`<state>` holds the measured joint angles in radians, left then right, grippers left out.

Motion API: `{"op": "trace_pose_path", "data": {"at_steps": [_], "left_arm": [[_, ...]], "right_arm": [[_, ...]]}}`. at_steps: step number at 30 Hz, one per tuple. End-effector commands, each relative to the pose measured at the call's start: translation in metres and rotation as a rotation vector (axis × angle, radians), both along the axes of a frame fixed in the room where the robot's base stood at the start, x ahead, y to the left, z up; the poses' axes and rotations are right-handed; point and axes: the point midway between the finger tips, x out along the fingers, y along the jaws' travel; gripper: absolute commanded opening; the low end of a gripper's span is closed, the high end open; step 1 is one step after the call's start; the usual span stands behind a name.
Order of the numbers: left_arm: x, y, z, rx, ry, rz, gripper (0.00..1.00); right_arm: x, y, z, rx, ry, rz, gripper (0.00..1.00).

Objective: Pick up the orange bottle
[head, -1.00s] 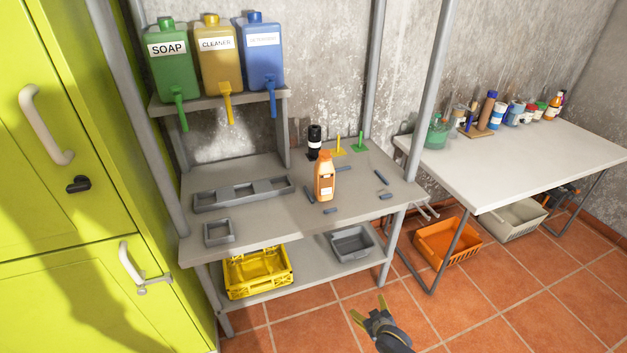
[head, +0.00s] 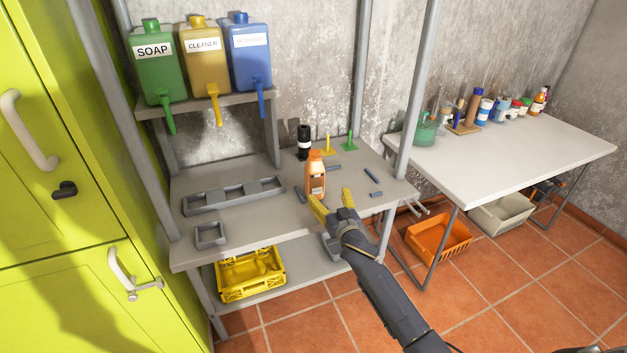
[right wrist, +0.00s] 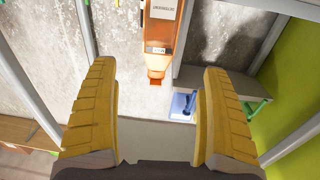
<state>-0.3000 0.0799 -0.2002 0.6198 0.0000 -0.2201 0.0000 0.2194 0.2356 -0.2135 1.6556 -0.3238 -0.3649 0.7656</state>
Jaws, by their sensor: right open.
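The orange bottle (head: 315,178) stands upright on the grey workbench, with a pale label and an orange cap. My right gripper (head: 332,200) is open and empty, just in front of the bottle and slightly to its right, its yellow fingers apart. In the right wrist view the bottle (right wrist: 162,35) appears upside down at top centre, beyond the gap between the two open fingers (right wrist: 158,72). Its base is cut off by the frame edge. The fingers do not appear to touch it. My left gripper is not in view.
A black bottle (head: 304,142) stands behind the orange one. Small grey bars lie around it, and a grey tray (head: 234,194) is at left. Yellow and green pegs stand behind. Soap, cleaner and blue jugs (head: 250,55) sit on the raised shelf. A metal post (head: 416,95) rises at right.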

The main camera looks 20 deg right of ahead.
Motion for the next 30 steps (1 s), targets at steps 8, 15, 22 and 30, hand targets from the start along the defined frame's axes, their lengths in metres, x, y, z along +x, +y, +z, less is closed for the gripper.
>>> {"op": "trace_pose_path", "data": {"at_steps": [8, 15, 22, 30], "left_arm": [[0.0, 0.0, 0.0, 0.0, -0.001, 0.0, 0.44], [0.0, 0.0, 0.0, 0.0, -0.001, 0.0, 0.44], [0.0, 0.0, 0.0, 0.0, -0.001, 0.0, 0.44], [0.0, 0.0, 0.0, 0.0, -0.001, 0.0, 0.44]], "right_arm": [[0.052, 0.001, 0.0, -0.002, 0.001, -0.001, 0.82], [0.082, 0.003, -0.001, -0.001, 0.001, -0.001, 0.82], [0.092, 0.003, -0.001, -0.003, 0.001, -0.001, 0.82], [0.111, 0.003, 0.0, -0.002, 0.001, -0.001, 0.82]]}}
